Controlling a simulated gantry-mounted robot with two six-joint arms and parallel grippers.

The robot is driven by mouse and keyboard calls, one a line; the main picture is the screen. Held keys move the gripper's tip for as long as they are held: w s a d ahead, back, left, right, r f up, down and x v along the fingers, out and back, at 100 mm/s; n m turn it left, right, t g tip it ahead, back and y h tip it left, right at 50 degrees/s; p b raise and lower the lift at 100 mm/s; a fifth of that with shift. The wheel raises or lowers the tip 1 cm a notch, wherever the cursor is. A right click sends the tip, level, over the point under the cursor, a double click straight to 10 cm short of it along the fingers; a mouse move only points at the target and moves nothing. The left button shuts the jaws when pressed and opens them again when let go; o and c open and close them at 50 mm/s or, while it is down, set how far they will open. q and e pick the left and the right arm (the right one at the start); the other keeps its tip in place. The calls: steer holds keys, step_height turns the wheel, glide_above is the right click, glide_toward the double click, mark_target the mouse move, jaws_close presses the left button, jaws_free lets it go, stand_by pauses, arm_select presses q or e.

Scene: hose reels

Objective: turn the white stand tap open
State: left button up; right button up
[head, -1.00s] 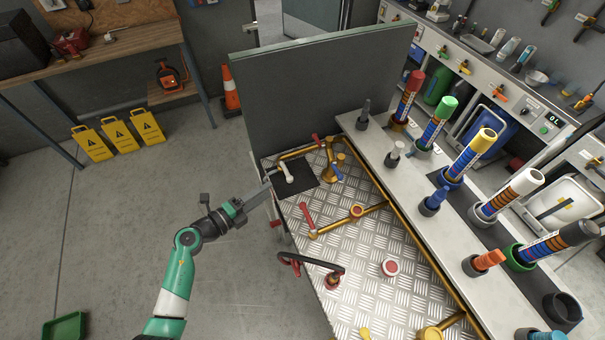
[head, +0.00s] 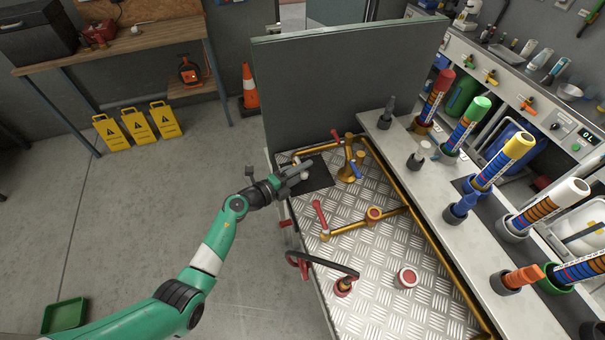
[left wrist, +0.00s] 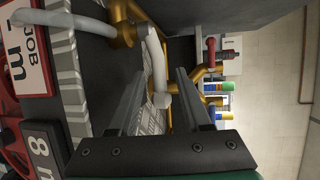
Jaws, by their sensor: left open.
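The white stand tap (left wrist: 157,60) shows in the left wrist view as a curved white pipe rising from a brass pipe, with a rounded white end. In the head view a small part of it (head: 304,176) shows at the black mat, mostly hidden by my gripper. My left gripper (head: 297,174) reaches in from the left over the bench edge. In the left wrist view its two grey fingers (left wrist: 160,88) stand apart, and the rounded white end appears between them. Contact cannot be told. My right gripper is out of view.
Brass pipes with a red lever (head: 319,212) and a red round knob (head: 375,213) run across the metal-plate bench (head: 345,275). A dark panel (head: 345,85) stands behind. A black hose (head: 325,265) crosses the front left. Coloured tubes stand on the right ledge.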

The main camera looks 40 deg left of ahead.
arm_select(q)
jaws_close()
stand_by(1.4)
